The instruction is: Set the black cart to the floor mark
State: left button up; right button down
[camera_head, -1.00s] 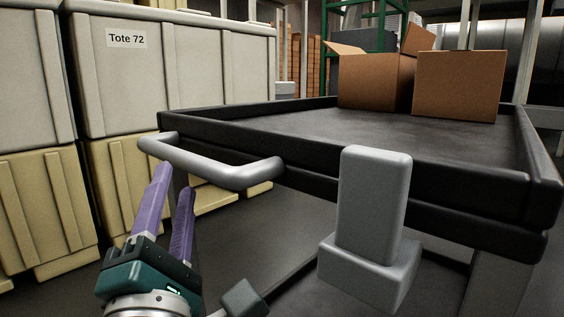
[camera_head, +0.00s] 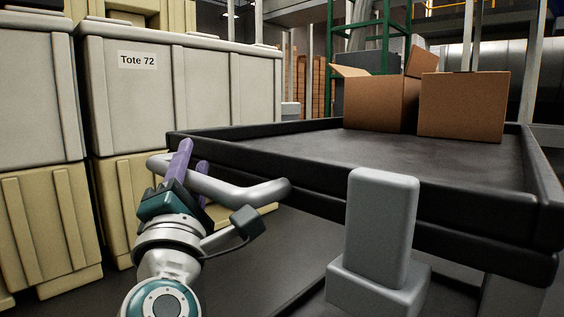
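The black cart (camera_head: 340,187) has a flat bed with a low raised rim and fills the right half of the view. Its grey bar handle (camera_head: 262,190) juts out at the left end of the near side. My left gripper (camera_head: 192,154) has purple fingers and is at the handle. One finger crosses in front of the bar and the other shows behind it. I cannot tell whether the fingers press on the bar. My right gripper is out of view. No floor mark shows.
Two cardboard boxes, one open (camera_head: 375,102) and one closed (camera_head: 463,106), sit on the cart's far part. A grey stepped post (camera_head: 381,228) stands before the cart's near side. Grey totes labelled Tote 72 (camera_head: 138,100) on yellow ones (camera_head: 52,225) line the left. Dark floor shows beneath the cart.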

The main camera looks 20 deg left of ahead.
pick_arm(q)
grip_shut()
dwell(1.2)
